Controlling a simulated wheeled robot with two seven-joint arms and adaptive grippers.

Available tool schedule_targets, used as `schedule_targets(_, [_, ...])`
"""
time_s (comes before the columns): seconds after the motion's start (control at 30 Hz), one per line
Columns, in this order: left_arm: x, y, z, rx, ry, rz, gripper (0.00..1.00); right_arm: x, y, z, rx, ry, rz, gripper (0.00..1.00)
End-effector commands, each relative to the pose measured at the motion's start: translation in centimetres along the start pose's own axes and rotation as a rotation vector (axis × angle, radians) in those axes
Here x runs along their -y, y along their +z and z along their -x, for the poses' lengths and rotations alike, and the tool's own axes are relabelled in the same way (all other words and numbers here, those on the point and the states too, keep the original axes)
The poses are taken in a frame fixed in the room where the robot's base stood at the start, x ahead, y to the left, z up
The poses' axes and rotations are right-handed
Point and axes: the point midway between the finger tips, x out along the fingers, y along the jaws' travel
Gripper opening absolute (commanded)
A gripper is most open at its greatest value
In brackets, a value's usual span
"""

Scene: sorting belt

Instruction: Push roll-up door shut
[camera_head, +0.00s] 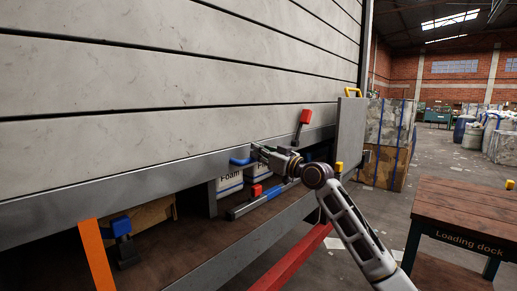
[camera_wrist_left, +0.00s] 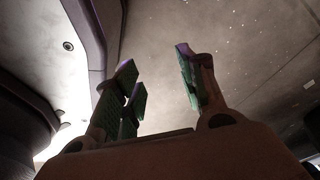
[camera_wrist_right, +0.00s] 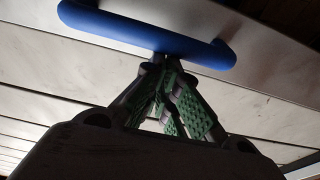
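The roll-up door (camera_head: 170,75) is a wall of wide pale grey slats, lowered part way, with a gap below its grey bottom rail (camera_head: 130,181). A blue handle (camera_head: 241,161) sits on that rail; it also shows in the right wrist view (camera_wrist_right: 100,24) as a curved bar. My right gripper (camera_head: 257,152) is at the handle's right end. In the right wrist view its fingers (camera_wrist_right: 160,62) are drawn together, tips at the bar; contact is unclear. My left gripper (camera_wrist_left: 158,75) is open and empty in the left wrist view, outside the head view.
Under the door is a dark bed (camera_head: 205,240) with white foam boxes (camera_head: 229,184), a brown box (camera_head: 150,214) and red-and-blue-ended latches. An orange strap (camera_head: 97,255) hangs at left. A red bar (camera_head: 292,258) runs along the front. A loading dock table (camera_head: 465,214) stands at right.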

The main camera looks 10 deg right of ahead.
Motion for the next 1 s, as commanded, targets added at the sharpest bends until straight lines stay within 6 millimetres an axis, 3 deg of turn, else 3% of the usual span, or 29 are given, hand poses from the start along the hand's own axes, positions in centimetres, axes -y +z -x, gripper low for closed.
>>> schedule_targets(0.03, [-0.1,-0.4,-0.2,-0.003,0.001,0.001,0.41,-0.1,1.2,0.0,0.011,0.001,-0.002,0.00])
schedule_targets(0.57, [-2.1,-4.9,1.4,-0.014,0.025,0.012,0.41,-0.2,5.2,0.6,0.011,0.001,-0.002,0.00])
schedule_targets(1.0, [-3.5,-8.7,4.6,0.005,0.046,0.010,0.41,-0.2,8.4,1.0,0.011,0.002,-0.002,0.00])
